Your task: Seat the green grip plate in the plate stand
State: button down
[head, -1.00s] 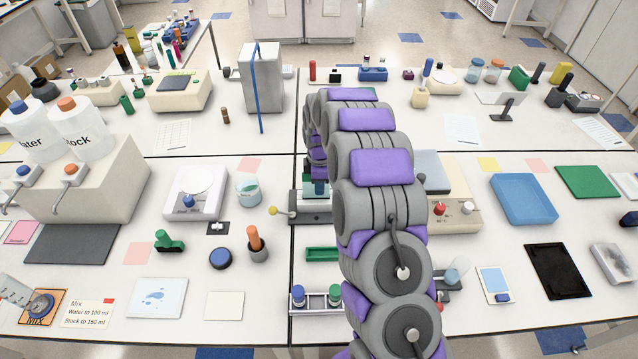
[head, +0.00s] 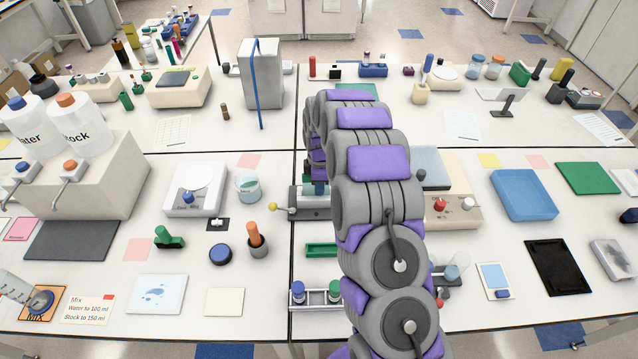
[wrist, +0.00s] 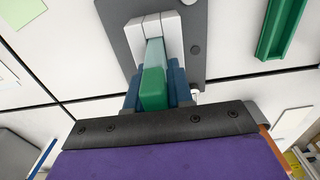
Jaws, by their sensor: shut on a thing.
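The green grip (wrist: 153,88) of the plate is between the blue fingers of my gripper (wrist: 154,92), which are shut on it. Its pale teal plate part (wrist: 156,52) reaches between the white upright blocks of the plate stand (wrist: 168,24) in the wrist view. I cannot tell whether the plate rests on the bottom of the slot. The stand's grey base (wrist: 118,30) lies on the white bench. In the head view, the grey stand (head: 312,213) is left of my arm and partly hidden by it; my fingers are mostly hidden there.
A green open tray (wrist: 283,30) lies beside the stand; it also shows in the head view (head: 321,250). A yellow-tipped lever (head: 273,207) sticks out left of the stand. A rack with blue and green capped vials (head: 315,295) stands nearer the front edge.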

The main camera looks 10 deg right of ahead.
jog(key=shift+f, duration=0.5)
jog(key=c, duration=0.9)
grip_release()
jog(key=shift+d+r+p, duration=0.1)
jog(key=shift+r+p, duration=0.4)
jog(key=shift+r, duration=8.15)
